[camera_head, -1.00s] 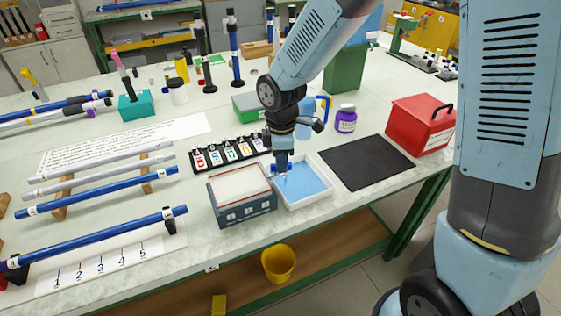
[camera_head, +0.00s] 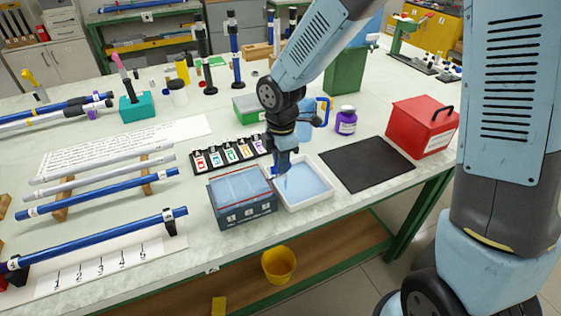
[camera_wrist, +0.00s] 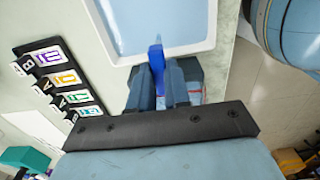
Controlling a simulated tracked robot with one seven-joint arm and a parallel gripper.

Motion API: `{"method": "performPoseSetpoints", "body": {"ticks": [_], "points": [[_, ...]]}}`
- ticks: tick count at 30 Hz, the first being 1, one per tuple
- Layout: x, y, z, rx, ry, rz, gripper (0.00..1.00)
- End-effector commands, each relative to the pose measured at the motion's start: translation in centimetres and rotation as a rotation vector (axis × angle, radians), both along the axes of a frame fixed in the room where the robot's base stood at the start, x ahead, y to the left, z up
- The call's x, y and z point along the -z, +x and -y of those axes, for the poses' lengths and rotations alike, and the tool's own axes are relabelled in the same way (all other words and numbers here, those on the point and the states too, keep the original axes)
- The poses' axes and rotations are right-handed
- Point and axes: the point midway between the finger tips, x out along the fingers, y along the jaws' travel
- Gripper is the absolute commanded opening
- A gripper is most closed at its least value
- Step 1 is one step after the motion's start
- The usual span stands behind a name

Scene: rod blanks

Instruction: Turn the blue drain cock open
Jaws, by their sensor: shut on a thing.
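The blue drain cock (camera_wrist: 157,60) shows in the wrist view as a narrow blue handle beside the white tray (camera_wrist: 200,48). My gripper (camera_wrist: 158,84) is shut on it, with a finger on either side. In the head view my gripper (camera_head: 281,172) reaches down where the white tray (camera_head: 308,203) and the grey box (camera_head: 250,214) meet. A small blue part of the cock (camera_head: 273,170) shows there beside the fingers. The cock's base is hidden. The tray's bottom looks pale blue, and the box's inside looks light blue.
A black rack of coloured labels (camera_head: 230,153) stands close behind the box. A black mat (camera_head: 367,162) lies to the right, with a purple jar (camera_head: 346,121) and red box (camera_head: 421,125) near it. The table's front edge is close, above a yellow bucket (camera_head: 279,265).

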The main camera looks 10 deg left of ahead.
Motion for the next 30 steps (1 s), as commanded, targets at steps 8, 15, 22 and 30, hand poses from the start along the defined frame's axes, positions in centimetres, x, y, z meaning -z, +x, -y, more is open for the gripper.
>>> {"method": "performPoseSetpoints", "body": {"ticks": [8, 15, 22, 30], "points": [[0.0, -0.1, -0.1, -0.003, 0.001, -0.001, 0.28], [-0.1, 0.0, 0.0, -0.001, 0.0, 0.0, 0.28], [-2.5, 0.0, 0.0, 0.0, 0.002, 0.003, 0.28], [-7.9, 0.0, 0.0, 0.001, 0.001, 0.004, 0.28]]}}
